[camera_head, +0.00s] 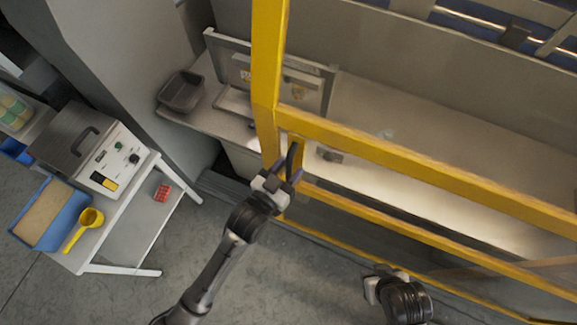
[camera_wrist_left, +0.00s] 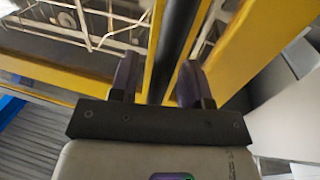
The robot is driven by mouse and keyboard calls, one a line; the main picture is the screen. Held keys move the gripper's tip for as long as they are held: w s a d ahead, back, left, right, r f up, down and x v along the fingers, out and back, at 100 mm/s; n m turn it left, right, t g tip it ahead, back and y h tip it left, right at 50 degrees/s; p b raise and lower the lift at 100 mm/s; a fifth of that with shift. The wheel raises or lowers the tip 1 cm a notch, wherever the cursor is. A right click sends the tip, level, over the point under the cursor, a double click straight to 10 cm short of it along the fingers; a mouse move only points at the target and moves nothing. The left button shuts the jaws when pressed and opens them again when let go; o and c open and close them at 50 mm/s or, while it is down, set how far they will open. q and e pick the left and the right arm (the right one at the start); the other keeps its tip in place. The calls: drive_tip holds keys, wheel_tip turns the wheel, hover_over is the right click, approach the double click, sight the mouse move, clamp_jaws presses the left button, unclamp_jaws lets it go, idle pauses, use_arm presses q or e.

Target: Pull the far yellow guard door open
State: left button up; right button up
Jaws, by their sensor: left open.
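The yellow guard door (camera_head: 420,165) runs from the middle to the right edge in the head view, with a yellow upright (camera_head: 267,70) at its left end. A dark bar handle (camera_head: 292,155) stands near that end. My left gripper (camera_head: 287,174) is open at the handle. In the left wrist view the dark handle (camera_wrist_left: 179,35) runs between the two purple fingers of the left gripper (camera_wrist_left: 160,65); contact cannot be told. My right gripper (camera_head: 374,287) is low in the head view, apart from the door, its fingers not clear.
A dark tray (camera_head: 181,92) sits on the counter. Grey floor lies open before the door.

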use_arm(q)
drive_tip(key=shift+c, duration=0.2)
clamp_jaws()
idle(0.4)
